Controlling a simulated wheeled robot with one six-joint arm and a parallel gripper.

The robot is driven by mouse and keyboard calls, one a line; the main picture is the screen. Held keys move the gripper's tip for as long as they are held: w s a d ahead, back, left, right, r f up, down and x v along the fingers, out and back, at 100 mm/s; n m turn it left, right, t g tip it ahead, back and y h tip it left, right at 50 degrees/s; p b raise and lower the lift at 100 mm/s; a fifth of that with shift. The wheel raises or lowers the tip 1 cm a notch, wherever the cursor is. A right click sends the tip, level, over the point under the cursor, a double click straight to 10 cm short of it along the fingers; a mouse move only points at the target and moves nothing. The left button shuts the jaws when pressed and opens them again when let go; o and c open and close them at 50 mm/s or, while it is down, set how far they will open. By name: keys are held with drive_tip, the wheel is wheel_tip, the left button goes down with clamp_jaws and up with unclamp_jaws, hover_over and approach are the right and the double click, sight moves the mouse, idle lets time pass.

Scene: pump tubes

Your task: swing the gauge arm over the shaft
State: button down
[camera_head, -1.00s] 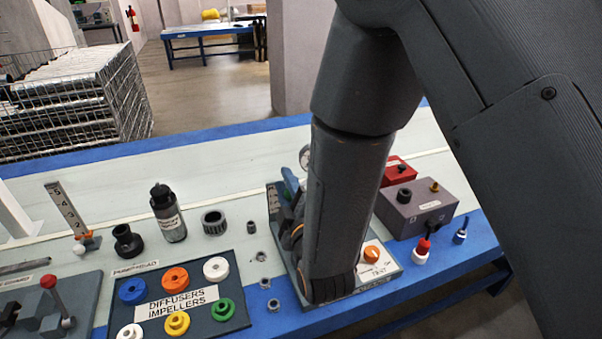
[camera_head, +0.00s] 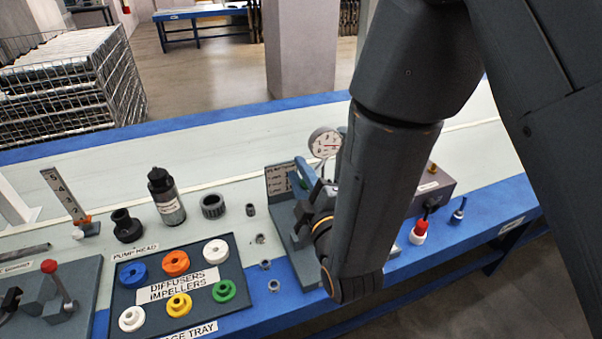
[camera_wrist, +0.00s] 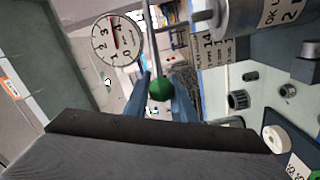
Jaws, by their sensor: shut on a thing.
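The gauge, a round white dial (camera_head: 325,142), stands at the back of the blue-grey test station in the head view. It also shows at the upper left of the wrist view (camera_wrist: 117,40). In the wrist view a green ball knob (camera_wrist: 160,88) on a thin rod sits between the blue fingers of my gripper (camera_wrist: 160,98), which is shut on it. In the head view my gripper (camera_head: 304,181) is at the station, largely hidden by my arm. A grey labelled cylinder (camera_wrist: 255,15) lies at the upper right of the wrist view; I cannot tell whether it is the shaft.
A dark tray (camera_head: 127,296) with coloured rings lies left of the station. A black bottle (camera_head: 166,198), a ribbed ring (camera_head: 213,206) and small nuts stand nearby. A purple-grey box (camera_head: 435,185) and a red-and-white plug (camera_head: 419,232) are to the right.

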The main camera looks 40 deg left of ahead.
drive_tip(key=c, duration=1.6)
unclamp_jaws()
drive_tip(key=shift+s+d+f+g, duration=0.1)
drive_tip(key=shift+s+f+g, duration=0.2)
drive_tip(key=shift+s+f, duration=0.2)
drive_tip(key=shift+o, duration=0.6)
drive_tip(key=shift+w+r, duration=0.15)
drive_tip(key=shift+w, duration=0.1)
drive_tip(key=v, duration=0.7)
drive_tip(key=shift+s+d, duration=0.3)
